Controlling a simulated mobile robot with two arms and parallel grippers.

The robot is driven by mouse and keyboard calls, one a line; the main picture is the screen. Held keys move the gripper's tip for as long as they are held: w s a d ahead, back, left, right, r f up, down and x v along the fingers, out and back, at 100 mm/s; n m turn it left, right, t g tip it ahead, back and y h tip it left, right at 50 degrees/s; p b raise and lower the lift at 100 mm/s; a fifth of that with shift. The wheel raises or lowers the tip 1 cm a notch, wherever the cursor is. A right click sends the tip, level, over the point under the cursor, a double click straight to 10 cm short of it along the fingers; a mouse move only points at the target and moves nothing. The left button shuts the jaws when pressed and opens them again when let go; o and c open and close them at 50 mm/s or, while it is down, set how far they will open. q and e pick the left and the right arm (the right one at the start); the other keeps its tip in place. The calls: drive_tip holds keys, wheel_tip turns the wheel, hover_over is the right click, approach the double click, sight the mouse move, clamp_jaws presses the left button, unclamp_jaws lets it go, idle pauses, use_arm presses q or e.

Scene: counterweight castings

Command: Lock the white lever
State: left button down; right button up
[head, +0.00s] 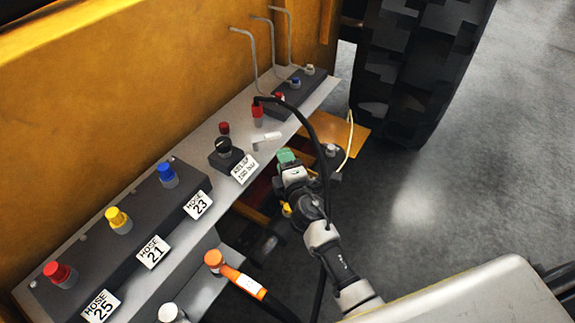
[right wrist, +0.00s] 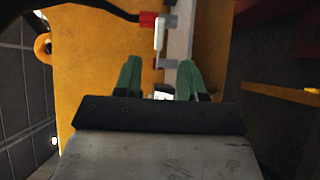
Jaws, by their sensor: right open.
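The white lever (head: 267,137) is a short pale handle at the front edge of the grey ledge, beside a red hose fitting (head: 257,112). In the right wrist view the lever (right wrist: 159,36) appears beyond the fingertips, just right of the red fitting (right wrist: 148,19). My right gripper (head: 287,156) is just in front of the ledge, below and right of the lever. In the right wrist view its green fingers (right wrist: 157,80) are apart with nothing held between them, and short of the lever. My left gripper is not in view.
Red, yellow and blue hose ports line the ledge. A black hose arches behind my right gripper. An orange-ended hose (head: 236,277) is below the ledge. A large tire (head: 415,75) is at right.

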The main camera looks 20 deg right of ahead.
drive_tip(key=shift+s, duration=1.3)
